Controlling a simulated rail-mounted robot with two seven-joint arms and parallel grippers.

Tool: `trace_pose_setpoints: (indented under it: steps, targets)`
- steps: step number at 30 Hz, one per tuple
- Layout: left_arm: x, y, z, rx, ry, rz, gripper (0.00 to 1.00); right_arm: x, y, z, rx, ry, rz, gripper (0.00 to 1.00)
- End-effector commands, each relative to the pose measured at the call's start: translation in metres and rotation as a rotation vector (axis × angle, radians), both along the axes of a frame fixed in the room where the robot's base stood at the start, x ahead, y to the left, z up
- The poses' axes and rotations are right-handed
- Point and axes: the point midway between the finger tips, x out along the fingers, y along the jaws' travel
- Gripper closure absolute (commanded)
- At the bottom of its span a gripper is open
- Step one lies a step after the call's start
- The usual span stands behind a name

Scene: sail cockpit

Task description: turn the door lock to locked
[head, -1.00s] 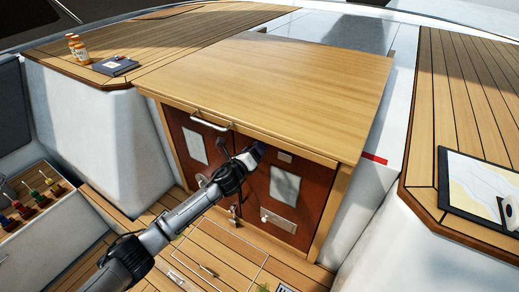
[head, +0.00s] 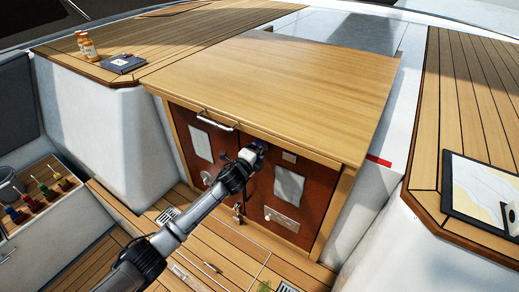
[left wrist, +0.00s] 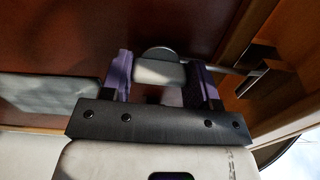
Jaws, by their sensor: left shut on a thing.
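The cabinet under the wooden top has two red-brown doors, a left one (head: 217,165) and a right one (head: 314,185). My left gripper (head: 260,147) is at the upper part of these doors, near where they meet. In the left wrist view its two purple fingers (left wrist: 160,78) are shut on the door lock (left wrist: 158,72), a rounded grey metal part between them. A thin bar runs right from there towards a metal bracket (left wrist: 263,82) on the wood. In the head view the gripper hides the lock, so its exact angle cannot be told. My right gripper is out of view.
A handle (head: 217,121) juts from the top's front edge, just above the doors. A metal latch plate (head: 282,220) is low on the right door. Bottles (head: 88,46) and a dark notebook (head: 123,64) lie on the left deck. A chart (head: 480,195) lies at right.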

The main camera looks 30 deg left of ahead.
Motion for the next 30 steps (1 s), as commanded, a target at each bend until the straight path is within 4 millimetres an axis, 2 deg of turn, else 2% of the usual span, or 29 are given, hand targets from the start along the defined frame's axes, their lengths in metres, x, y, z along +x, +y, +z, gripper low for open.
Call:
trace_pose_setpoints:
  steps: [9,23,24,30]
  targets:
    - [-0.0001,-0.0004,-0.0002,-0.079,0.003,0.000,0.87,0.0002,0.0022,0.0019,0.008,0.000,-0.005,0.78]
    - [0.0000,-0.0003,-0.0002,-0.092,0.004,0.000,0.87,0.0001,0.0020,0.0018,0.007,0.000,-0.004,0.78]
    - [0.0000,-0.0003,-0.0002,-0.092,0.003,0.000,0.43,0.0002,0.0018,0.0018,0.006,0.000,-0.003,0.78]
    - [0.0000,-0.0002,-0.0001,-0.090,0.003,0.000,0.24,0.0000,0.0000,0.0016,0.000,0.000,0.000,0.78]
